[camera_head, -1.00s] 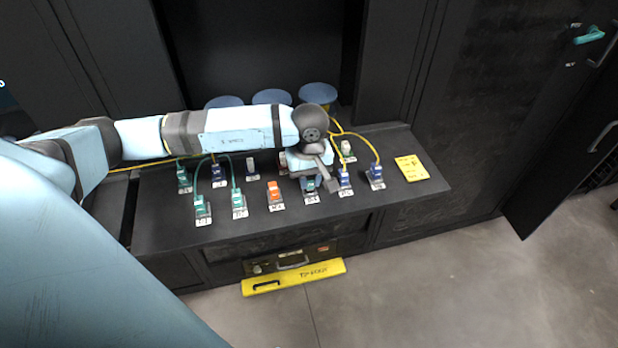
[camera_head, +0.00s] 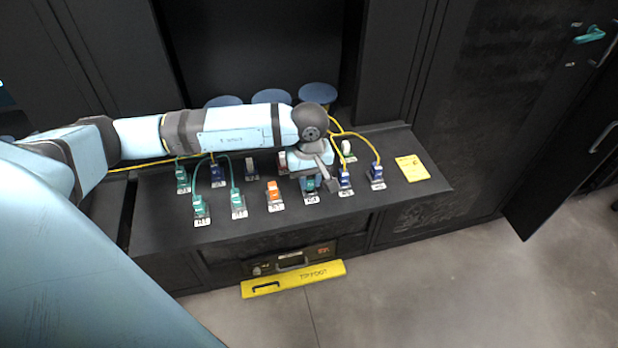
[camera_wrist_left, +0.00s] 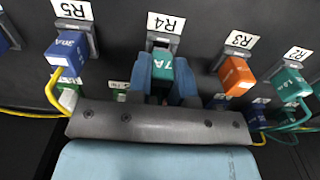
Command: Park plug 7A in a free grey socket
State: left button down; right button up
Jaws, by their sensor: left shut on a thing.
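My left gripper (camera_head: 311,183) points down at the front row of the dark panel and is shut on the teal plug 7A. No cable shows on this plug. My right gripper is not in view.
Beside R4 are a blue plug (camera_wrist_left: 68,52) with a yellow cable at R5 and an orange plug (camera_wrist_left: 237,75) at R3. Teal plugs (camera_head: 238,203) with cables stand farther left. A back row is partly hidden by my arm. A yellow note (camera_head: 411,168) lies at right.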

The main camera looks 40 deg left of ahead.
pick_arm(q)
jog(key=shift+b, duration=0.35)
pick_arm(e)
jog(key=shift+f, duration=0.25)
pick_arm(q)
jog(key=shift+f+b, duration=0.55)
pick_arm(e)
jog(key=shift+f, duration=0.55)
pick_arm(q)
jog(key=c, duration=0.9)
grip_release()
jog(key=shift+c, duration=0.2)
jog(key=shift+r, duration=0.2)
notch_tip(320, 180, up, 14)
jog(key=shift+f+b, duration=0.25)
jog(key=shift+b, duration=0.05)
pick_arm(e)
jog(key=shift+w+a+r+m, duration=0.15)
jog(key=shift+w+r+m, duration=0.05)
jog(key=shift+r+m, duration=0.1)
pick_arm(q)
jog(key=shift+s, duration=0.1)
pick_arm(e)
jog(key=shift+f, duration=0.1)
